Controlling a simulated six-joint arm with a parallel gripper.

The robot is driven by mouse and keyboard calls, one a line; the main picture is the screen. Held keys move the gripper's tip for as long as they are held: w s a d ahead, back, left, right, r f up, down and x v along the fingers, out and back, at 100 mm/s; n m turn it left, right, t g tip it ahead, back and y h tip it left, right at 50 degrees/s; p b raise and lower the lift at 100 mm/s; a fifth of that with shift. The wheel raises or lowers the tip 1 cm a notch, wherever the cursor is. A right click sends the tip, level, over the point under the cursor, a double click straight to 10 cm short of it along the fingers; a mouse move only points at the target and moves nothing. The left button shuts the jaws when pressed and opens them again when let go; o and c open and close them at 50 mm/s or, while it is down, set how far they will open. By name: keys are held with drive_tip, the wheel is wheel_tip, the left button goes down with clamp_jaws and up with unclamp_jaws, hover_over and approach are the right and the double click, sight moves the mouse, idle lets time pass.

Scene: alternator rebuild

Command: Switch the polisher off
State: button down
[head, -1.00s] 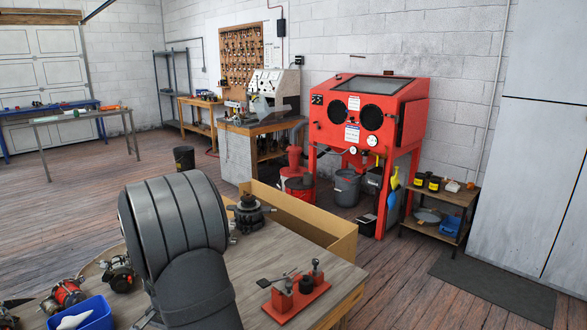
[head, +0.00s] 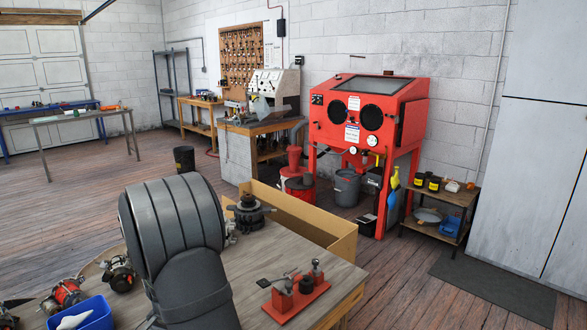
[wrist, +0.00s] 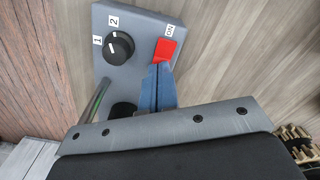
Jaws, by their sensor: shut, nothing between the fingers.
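In the wrist view the polisher's grey control panel (wrist: 138,22) carries a black round knob (wrist: 118,47) marked 1 and 2. Right of the knob is a red switch (wrist: 165,50) with an ON label beside it. My gripper (wrist: 160,67) shows as blue fingers pressed together, empty, with the tips at the near edge of the red switch. I cannot tell whether they touch it. The dark padded body in the foreground hides what lies below the panel. In the head view my own arm hides the gripper, and I cannot make out the panel.
A blue bin (head: 82,317) stands front left. Wooden floor shows left of the panel in the wrist view.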

wheel_tip(320, 180, up, 7)
idle(0.9)
drive_tip(key=shift+f, duration=3.55)
drive_tip(key=shift+r, duration=0.15)
